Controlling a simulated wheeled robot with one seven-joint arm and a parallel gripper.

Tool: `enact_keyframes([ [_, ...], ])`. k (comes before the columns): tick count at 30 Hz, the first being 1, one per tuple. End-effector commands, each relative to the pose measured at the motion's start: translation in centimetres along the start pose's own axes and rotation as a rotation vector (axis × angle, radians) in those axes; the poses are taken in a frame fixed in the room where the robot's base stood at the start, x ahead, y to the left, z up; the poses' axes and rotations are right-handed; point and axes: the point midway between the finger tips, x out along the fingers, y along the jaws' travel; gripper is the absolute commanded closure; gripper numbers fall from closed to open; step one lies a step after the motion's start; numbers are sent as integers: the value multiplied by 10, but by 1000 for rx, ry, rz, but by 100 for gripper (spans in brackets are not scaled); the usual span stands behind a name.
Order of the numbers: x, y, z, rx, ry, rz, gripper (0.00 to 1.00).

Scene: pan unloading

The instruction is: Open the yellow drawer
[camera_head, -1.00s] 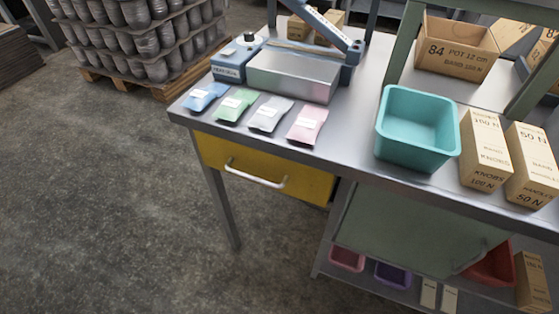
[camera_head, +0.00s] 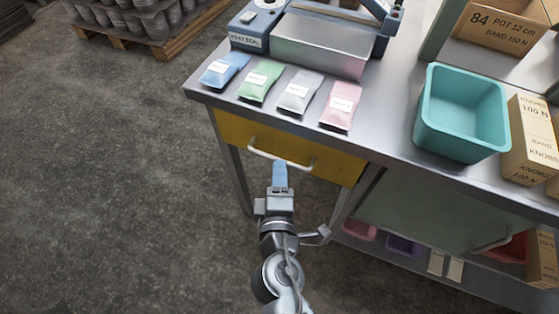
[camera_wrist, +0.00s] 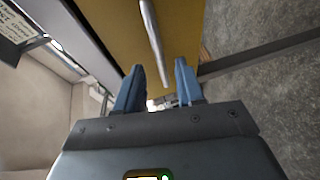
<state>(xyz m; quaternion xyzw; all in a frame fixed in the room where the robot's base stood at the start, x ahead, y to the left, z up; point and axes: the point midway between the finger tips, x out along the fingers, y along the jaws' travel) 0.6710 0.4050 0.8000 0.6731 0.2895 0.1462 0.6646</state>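The yellow drawer (camera_head: 238,132) sits under the left end of the grey workbench and is shut. Its pale bar handle (camera_head: 276,158) runs across its front. My gripper (camera_head: 280,165) is just in front of the drawer, at the handle's middle in the head view. The handle (camera_wrist: 154,38) lies ahead of the fingertips there, against the yellow drawer front (camera_wrist: 184,35). I cannot tell exactly how far the fingertips are from the handle.
On the bench (camera_head: 395,150) are several small packets (camera_head: 298,92), a sealing machine (camera_head: 318,45), a teal bin (camera_head: 462,135) and cardboard boxes (camera_head: 530,140). A green cabinet door (camera_head: 420,215) is right of the drawer.

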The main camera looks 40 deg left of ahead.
Motion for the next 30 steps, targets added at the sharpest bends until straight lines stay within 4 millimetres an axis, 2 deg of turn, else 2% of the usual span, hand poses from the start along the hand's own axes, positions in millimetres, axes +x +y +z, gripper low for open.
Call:
enact_keyframes([
  [3, 18, 0, 0, 1, -2, 0, 62],
  [8, 34, 0, 0, 1, -1, 0, 62],
  [19, 38, 0, 1, 2, -1, -1, 63],
  [30, 38, 0, 1, 2, -1, -1, 99],
])
